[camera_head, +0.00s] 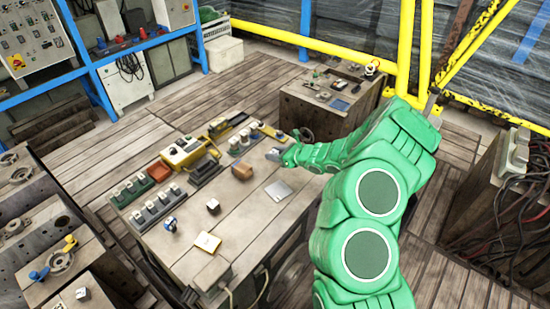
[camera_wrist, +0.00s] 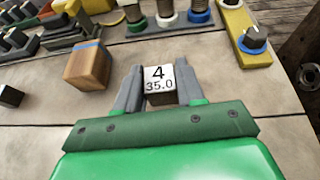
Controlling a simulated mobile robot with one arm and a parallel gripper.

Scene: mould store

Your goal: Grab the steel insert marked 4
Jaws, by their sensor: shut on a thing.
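The steel insert marked 4 (camera_wrist: 159,77), with "35.0" under the number, sits between the two fingers of my gripper (camera_wrist: 160,92) in the wrist view. Its white labelled top faces the camera and its lower sides are dark. The fingers are shut on it from left and right. I cannot tell whether it touches the bench or is just above it. In the head view my gripper (camera_head: 273,155) is over the right part of the bench; the insert is too small to make out there.
A wooden block (camera_wrist: 88,65) stands left of my gripper on the bench (camera_head: 231,206). Racks of posts (camera_wrist: 165,15) and a yellow bar with a knob (camera_wrist: 249,38) lie beyond. A yellow device (camera_head: 185,153) stands farther left. A grey plate (camera_head: 278,190) lies nearby.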

